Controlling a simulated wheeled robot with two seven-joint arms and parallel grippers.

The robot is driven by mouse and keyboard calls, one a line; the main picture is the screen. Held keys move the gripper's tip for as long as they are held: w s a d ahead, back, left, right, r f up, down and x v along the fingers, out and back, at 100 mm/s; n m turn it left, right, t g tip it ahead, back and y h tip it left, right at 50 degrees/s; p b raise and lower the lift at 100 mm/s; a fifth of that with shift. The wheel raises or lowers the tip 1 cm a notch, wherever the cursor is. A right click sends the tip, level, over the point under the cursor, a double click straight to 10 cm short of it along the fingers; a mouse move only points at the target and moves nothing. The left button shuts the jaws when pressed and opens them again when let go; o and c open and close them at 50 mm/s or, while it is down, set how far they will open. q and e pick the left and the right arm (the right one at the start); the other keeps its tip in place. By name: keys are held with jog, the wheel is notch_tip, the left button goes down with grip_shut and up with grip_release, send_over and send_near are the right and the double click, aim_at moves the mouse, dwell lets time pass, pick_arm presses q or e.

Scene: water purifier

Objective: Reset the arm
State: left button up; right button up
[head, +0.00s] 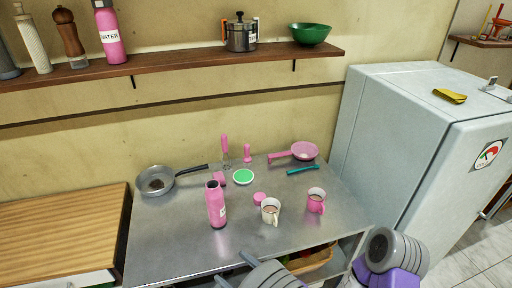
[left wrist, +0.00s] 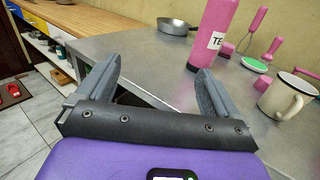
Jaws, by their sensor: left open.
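My left gripper (head: 234,269) is at the front edge of the metal table (head: 160,235) in the head view, with its fingers toward the table. In the left wrist view the gripper (left wrist: 157,70) has its two grey fingers wide apart with nothing between them. The pink bottle (head: 216,205) stands upright on the table beyond the fingers; it also shows in the left wrist view (left wrist: 213,35). Part of my right arm (head: 385,258), grey and purple, shows at the lower right, but its gripper fingers do not show.
A white mug (head: 270,212), a pink mug (head: 316,201), a pink lid (head: 259,198), a grey pan (head: 155,181) and a pink pan (head: 304,151) sit on the table. A fridge (head: 400,125) stands right, a wooden counter (head: 60,235) left. The table's front left is clear.

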pick_arm(q)
jog(key=s+a+f+n+g+h, duration=0.1)
jog(key=s+a+f+n+g, duration=0.25)
jog(key=f+g, duration=0.2)
jog(key=s+a+f+n+g+h, duration=0.2)
jog(key=s+a+f+g, duration=0.3)
jog(key=f, duration=0.2)
jog(key=s+d+f+n+g+h, duration=0.6)
jog(key=s+f+n+h, duration=0.4)
jog(key=s+n+h, duration=0.15)
jog(key=w+a+f+n+t+h, duration=0.1)
jog(key=w+n+t+h, duration=0.2)
jog(key=n, duration=0.8)
jog(key=w+t, duration=0.2)
jog(key=w, duration=0.1)
jog(key=shift+w+a+f+n+h, duration=0.15)
jog(key=shift+w+a+n+h, duration=0.1)
jog(key=shift+n+h, duration=0.15)
